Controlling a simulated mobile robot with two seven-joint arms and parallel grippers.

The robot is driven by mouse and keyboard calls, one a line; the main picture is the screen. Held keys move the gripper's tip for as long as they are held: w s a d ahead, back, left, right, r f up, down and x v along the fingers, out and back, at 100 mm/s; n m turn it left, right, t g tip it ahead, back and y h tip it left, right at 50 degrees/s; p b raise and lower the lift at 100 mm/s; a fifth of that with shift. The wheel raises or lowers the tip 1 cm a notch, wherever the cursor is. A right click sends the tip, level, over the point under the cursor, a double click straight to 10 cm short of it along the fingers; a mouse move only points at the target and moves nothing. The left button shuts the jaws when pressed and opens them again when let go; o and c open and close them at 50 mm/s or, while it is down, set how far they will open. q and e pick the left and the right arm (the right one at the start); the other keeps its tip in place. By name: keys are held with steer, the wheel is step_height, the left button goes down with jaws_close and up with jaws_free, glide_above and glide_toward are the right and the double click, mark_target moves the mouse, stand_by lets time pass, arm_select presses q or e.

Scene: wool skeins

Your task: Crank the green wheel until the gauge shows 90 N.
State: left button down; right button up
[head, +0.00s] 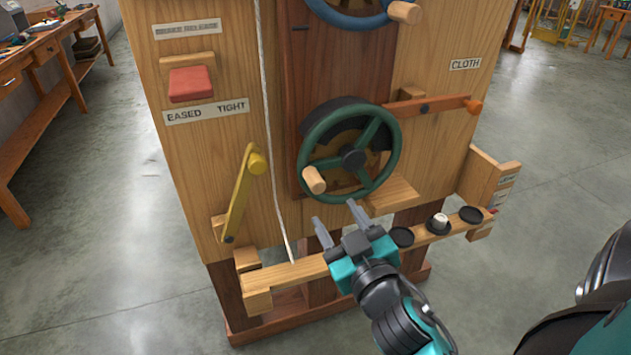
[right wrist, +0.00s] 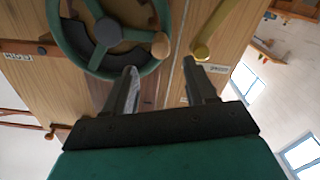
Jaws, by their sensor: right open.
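The green wheel (head: 393,150) is mounted on the front of the wooden cabinet, with a light wooden crank knob (head: 314,180) at its lower left. In the right wrist view the wheel (right wrist: 66,52) and its knob (right wrist: 160,45) show just beyond the fingers. My right gripper (head: 338,222) is open and empty below the wheel, with its fingers pointing up towards the knob and apart from it. It also shows in the right wrist view (right wrist: 160,82). I cannot make out a gauge or a reading. My left gripper is not in view.
A yellow lever (head: 240,195) stands left of the wheel, beside a hanging cord (head: 265,90). A red button (head: 190,84) sits above the "EASED TIGHT" label. An orange-tipped wooden lever (head: 430,105) is at right. A blue wheel (head: 350,14) is above. A wooden ledge (head: 290,274) runs below.

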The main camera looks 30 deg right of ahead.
mark_target(320, 191)
steer(key=p+x, duration=0.1)
steer(key=x, duration=0.9)
steer(key=shift+w+d, duration=0.15)
steer(key=shift+w, duration=0.1)
jaws_close()
